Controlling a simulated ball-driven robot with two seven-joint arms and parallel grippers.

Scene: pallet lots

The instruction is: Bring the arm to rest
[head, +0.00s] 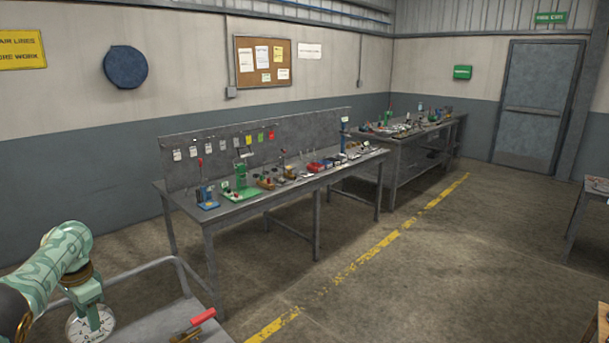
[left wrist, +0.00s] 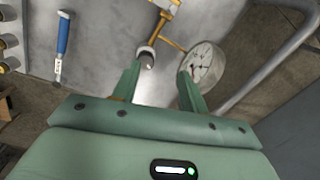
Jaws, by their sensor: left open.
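My left arm comes in from the left in the head view, and its green gripper (head: 89,300) is low over the grey cart (head: 160,323). In the left wrist view the gripper (left wrist: 158,84) has its two fingers apart. A round white-faced gauge (left wrist: 204,63) on a brass fitting (left wrist: 154,38) lies beyond the fingers and overlaps the right one in the picture. Whether they touch is unclear. The gauge also shows just below the gripper in the head view (head: 90,325). My right gripper is out of view.
A red-handled part (head: 203,317) is on the cart. A blue-handled tool (left wrist: 63,37) lies left of the fitting. The cart's tube rail (left wrist: 272,58) runs at the right. A long workbench (head: 290,190) stands beyond, with open floor (head: 420,280) to the right.

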